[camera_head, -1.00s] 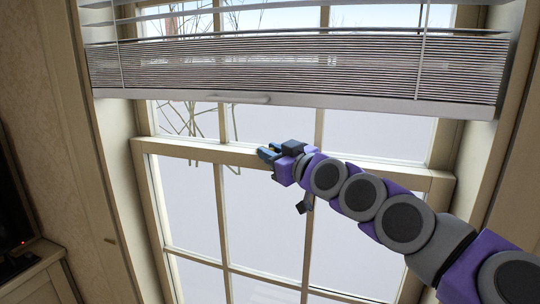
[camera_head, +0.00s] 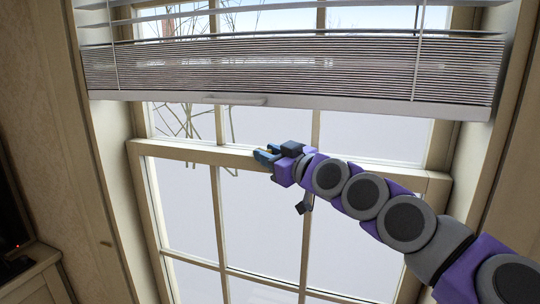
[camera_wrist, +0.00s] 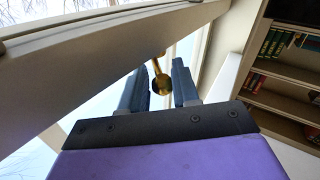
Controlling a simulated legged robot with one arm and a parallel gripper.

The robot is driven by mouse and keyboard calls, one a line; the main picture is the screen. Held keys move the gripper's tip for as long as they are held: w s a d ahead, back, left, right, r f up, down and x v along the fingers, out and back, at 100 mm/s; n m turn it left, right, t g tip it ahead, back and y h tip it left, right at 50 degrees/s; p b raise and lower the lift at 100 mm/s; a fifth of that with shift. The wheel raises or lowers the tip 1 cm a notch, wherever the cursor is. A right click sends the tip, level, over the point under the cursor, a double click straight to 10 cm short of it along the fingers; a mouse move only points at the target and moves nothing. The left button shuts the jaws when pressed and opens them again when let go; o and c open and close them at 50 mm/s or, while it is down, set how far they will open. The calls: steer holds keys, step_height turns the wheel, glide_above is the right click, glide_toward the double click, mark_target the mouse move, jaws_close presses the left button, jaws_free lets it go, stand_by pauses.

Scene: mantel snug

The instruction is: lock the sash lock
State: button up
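The brass sash lock (camera_wrist: 160,78) shows in the wrist view, a round base with a short lever. It appears between the two blue fingers of my gripper (camera_wrist: 158,88), which stand apart with a gap on each side of it. I cannot tell whether either finger touches it. In the head view my gripper (camera_head: 266,155) is at the window's meeting rail (camera_head: 200,153), near its middle. There the lock is mostly hidden by the gripper, and its lever position is hard to tell.
A partly raised blind (camera_head: 290,70) hangs above the rail, its bottom bar a little over my gripper. Window panes lie below. A bookshelf (camera_wrist: 285,75) stands at the right in the wrist view. A dark screen and cabinet (camera_head: 35,275) are at the lower left.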

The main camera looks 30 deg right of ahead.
steer(key=s+d, duration=0.1)
steer(key=s, duration=1.6)
steer(key=shift+s+d, duration=0.2)
steer(key=shift+d, duration=0.1)
steer(key=shift+w+a, duration=0.1)
stand_by(0.3)
